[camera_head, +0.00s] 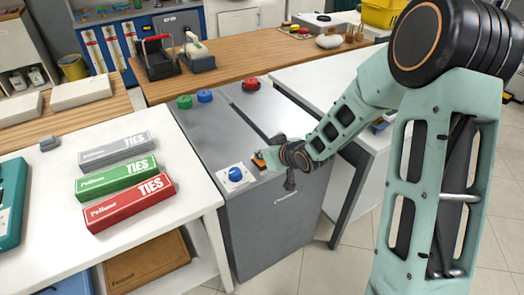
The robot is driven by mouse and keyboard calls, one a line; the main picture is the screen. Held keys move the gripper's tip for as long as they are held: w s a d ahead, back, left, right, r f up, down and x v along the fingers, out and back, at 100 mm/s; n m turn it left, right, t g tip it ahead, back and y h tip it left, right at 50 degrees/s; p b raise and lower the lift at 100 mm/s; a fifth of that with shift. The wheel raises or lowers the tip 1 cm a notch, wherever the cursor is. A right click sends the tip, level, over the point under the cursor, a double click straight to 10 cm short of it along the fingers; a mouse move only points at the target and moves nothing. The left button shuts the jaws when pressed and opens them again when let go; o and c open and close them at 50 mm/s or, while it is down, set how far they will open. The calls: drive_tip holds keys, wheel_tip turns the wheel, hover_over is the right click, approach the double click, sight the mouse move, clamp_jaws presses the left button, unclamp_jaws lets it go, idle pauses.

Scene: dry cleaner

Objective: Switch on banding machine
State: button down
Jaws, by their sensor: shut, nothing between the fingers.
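The grey banding machine (290,218) stands at the middle, with a flat metal top and a dark slot running across it. A white panel with a blue knob (235,174) sits at its front left corner. A small orange part (259,159) shows just right of the knob, beside my gripper tip; I cannot tell whether it is a switch or part of the gripper. My gripper (266,159) is shut and empty, low over the front of the top, right of the blue knob. Its fingertips are small and partly hidden, so contact is unclear.
A white table (60,237) with several ties boxes (130,202) adjoins left. Another white table stands right, a wooden counter (225,72) behind.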

drive_tip(key=shift+f, duration=0.1)
drive_tip(key=shift+s+d, duration=0.45)
drive_tip(key=shift+s, duration=0.3)
drive_tip(key=shift+f, duration=0.1)
drive_tip(key=r+p, duration=0.1)
drive_tip(key=r, duration=0.1)
drive_tip(key=r+p, duration=0.2)
drive_tip(key=r, duration=0.1)
drive_tip(key=shift+w+a+r, duration=0.1)
drive_tip(key=shift+w+r, duration=0.2)
drive_tip(key=s+d+r+p, duration=0.3)
drive_tip(key=s+r, duration=0.1)
drive_tip(key=r, duration=0.3)
drive_tip(key=shift+s, duration=0.25)
